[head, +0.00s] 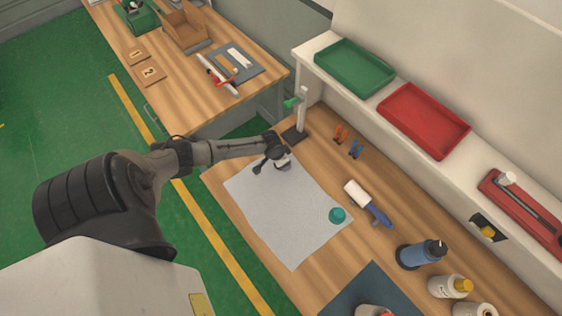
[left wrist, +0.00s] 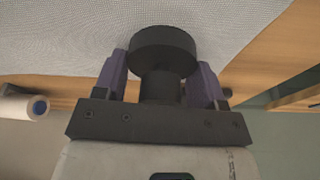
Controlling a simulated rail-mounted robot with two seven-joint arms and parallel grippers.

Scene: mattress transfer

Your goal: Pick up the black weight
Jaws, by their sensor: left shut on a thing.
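My left gripper (head: 284,168) is over the far left part of a pale grey mat (head: 285,220) on the wooden workbench. In the left wrist view, my left gripper (left wrist: 160,85) has its two purple fingers shut on the black weight (left wrist: 163,48). The weight has a wide round end and a narrower neck, and the neck sits between the fingers. In the head view my gripper hides most of the weight. I cannot tell whether the weight touches the mat. My right gripper is not in view.
Green (head: 354,67) and red (head: 424,120) trays line the shelf.

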